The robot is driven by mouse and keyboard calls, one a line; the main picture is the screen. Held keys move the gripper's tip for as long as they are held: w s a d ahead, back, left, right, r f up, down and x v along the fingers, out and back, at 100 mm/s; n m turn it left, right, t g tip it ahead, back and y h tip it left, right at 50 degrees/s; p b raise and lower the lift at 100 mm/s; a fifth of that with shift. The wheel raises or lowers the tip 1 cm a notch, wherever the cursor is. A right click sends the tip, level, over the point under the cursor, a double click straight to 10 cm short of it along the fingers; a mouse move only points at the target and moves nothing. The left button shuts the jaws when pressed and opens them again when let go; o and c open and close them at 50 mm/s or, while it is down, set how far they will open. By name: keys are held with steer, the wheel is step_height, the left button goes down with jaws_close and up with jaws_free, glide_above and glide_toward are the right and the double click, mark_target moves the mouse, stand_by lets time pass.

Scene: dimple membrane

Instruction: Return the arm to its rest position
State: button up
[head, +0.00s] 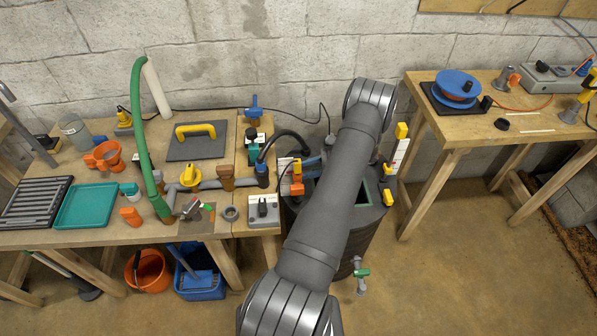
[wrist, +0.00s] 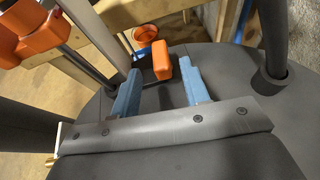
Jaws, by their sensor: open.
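My gripper (wrist: 160,78) shows in the wrist view as two light blue fingers spread apart. An orange block (wrist: 162,60) shows between and just beyond the fingertips; the fingers are not closed on it, and I cannot tell its exact distance. In the head view my grey arm reaches from the bottom edge up over the dark barrel (head: 350,235). Its far end is mostly hidden behind the arm, with a blue part showing near the barrel's left rim.
A workbench (head: 100,238) on the left holds a green hose (head: 139,120), a teal tray (head: 86,206) and a grey control box (head: 263,211). Another bench (head: 440,128) on the right carries a blue reel (head: 458,86). An orange bucket (head: 148,271) stands below. Floor at the right is clear.

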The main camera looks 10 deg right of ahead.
steer(key=shift+d+r, duration=0.2)
steer(key=shift+d, duration=0.35)
steer(key=shift+a, duration=0.1)
steer(key=x, duration=0.7)
steer(key=shift+s+a+f, duration=0.1)
steer(key=shift+a+f, duration=0.05)
steer(key=shift+a, duration=0.25)
steer(key=shift+d+m+t, duration=0.2)
steer(key=shift+m+t, duration=0.6)
steer(key=shift+v, duration=1.35)
steer(key=shift+a, duration=0.1)
